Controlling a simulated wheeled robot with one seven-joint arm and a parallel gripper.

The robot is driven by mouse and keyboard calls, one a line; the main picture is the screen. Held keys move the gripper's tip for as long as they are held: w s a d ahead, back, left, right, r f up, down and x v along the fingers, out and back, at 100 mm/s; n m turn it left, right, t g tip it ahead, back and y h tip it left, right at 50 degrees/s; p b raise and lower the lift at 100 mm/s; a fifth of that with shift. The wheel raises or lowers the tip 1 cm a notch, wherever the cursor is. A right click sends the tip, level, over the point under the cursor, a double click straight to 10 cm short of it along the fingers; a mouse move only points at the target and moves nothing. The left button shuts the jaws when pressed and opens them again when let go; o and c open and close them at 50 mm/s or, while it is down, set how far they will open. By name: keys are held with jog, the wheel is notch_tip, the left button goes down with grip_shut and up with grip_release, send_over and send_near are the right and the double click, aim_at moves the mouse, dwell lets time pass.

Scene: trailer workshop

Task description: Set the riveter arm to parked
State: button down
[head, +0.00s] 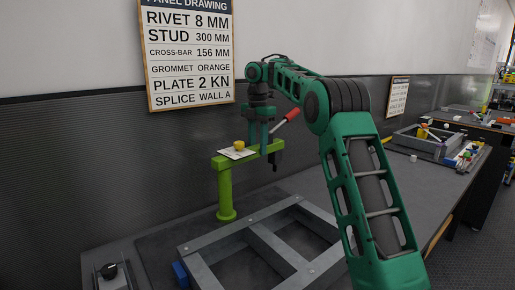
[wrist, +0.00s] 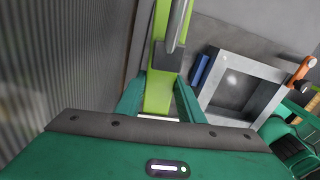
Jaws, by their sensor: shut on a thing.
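The riveter arm (head: 222,164) is a lime-green beam on an upright lime-green post (head: 226,195). It points to the right in the head view, with a dark tool (head: 277,160) hanging from its far end. My gripper (head: 261,146) reaches down over the beam between the post and the tool. Its teal fingers are on either side of the beam, shut on it. The wrist view shows the lime-green beam (wrist: 158,92) between the fingers. A red-tipped lever (head: 291,114) rises beside my gripper. No parked mark can be made out.
A grey metal frame (head: 257,232) lies on the bench below the beam, with a blue block (head: 180,272) at its left. A white card with a yellow piece (head: 239,145) sits on the beam. A drawing board (head: 187,50) hangs on the wall behind. More bench stretches right.

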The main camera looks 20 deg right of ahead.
jog(key=shift+w+a+r, duration=0.1)
jog(key=shift+w+r, duration=0.1)
jog(key=shift+w, duration=0.05)
jog(key=c, duration=1.2)
grip_release()
jog(key=shift+w+f, duration=0.1)
notch_tip(320, 180, up, 11)
jog(key=shift+w, duration=0.15)
jog(key=shift+f, duration=0.1)
